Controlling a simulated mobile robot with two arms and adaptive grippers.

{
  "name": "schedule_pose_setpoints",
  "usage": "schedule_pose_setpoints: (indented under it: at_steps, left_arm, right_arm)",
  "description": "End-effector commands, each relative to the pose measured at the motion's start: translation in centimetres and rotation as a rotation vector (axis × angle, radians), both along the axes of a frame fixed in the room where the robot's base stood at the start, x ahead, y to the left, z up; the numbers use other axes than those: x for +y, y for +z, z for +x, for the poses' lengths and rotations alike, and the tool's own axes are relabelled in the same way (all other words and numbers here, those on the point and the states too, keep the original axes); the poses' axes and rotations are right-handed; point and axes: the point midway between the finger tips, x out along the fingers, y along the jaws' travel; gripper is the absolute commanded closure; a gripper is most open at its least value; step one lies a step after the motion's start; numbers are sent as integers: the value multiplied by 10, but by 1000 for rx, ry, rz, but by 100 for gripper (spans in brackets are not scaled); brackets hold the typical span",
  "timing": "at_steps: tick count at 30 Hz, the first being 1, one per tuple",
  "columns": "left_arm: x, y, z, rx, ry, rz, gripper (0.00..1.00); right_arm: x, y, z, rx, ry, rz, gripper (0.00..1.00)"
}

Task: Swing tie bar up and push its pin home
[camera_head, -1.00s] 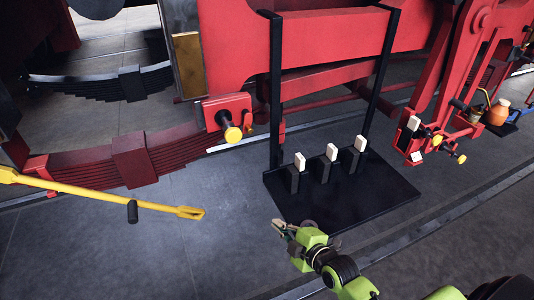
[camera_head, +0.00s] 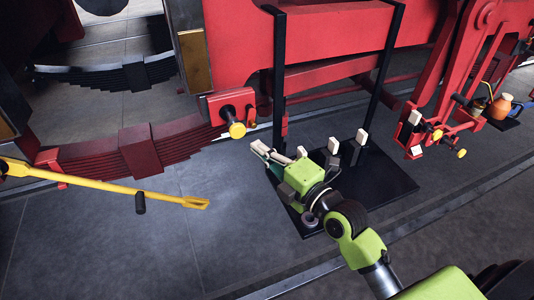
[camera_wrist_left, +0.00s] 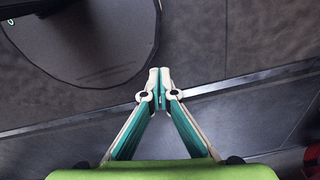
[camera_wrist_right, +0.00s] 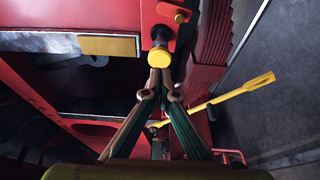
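A long yellow bar (camera_head: 105,184) with a slotted end and a black handle (camera_head: 140,202) comes in from the left edge, in front of the dark red leaf spring. It also shows in the right wrist view (camera_wrist_right: 225,97). A yellow-headed pin (camera_head: 237,129) sticks out of a red bracket (camera_head: 226,104); its knob shows just ahead of my fingertips in the right wrist view (camera_wrist_right: 158,57). My right gripper (camera_head: 262,149) is shut and empty, pointing at the knob with a small gap in the head view. My left gripper (camera_wrist_left: 160,72) is shut and empty above the floor.
A black stand (camera_head: 392,187) with two tall posts and several white-topped blocks lies under and behind my right arm. A red linkage (camera_head: 425,125) with yellow knobs stands at right, near an orange jug (camera_head: 500,107). The floor (camera_head: 150,250) at front left is clear.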

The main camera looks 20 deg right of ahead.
Motion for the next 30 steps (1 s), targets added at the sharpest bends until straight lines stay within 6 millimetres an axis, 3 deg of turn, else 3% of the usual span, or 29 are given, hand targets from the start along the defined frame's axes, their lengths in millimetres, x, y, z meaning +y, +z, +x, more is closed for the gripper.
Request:
schedule_pose_setpoints:
  at_steps: [14,19,20,26,30]
  left_arm:
    - [-1,1,1,-1,-1,-1,100]
    - [-1,1,1,-1,-1,-1,61]
    - [-1,1,1,-2,-1,-1,58]
    - [0,2,8,-15,-14,0,58]
    - [1,8,48,-95,-86,5,58]
  right_arm:
    - [4,0,11,1,1,1,100]
    - [4,0,11,1,1,1,100]
    - [4,0,11,1,1,1,100]
    - [3,0,10,1,1,1,100]
    - [3,0,10,1,1,1,100]
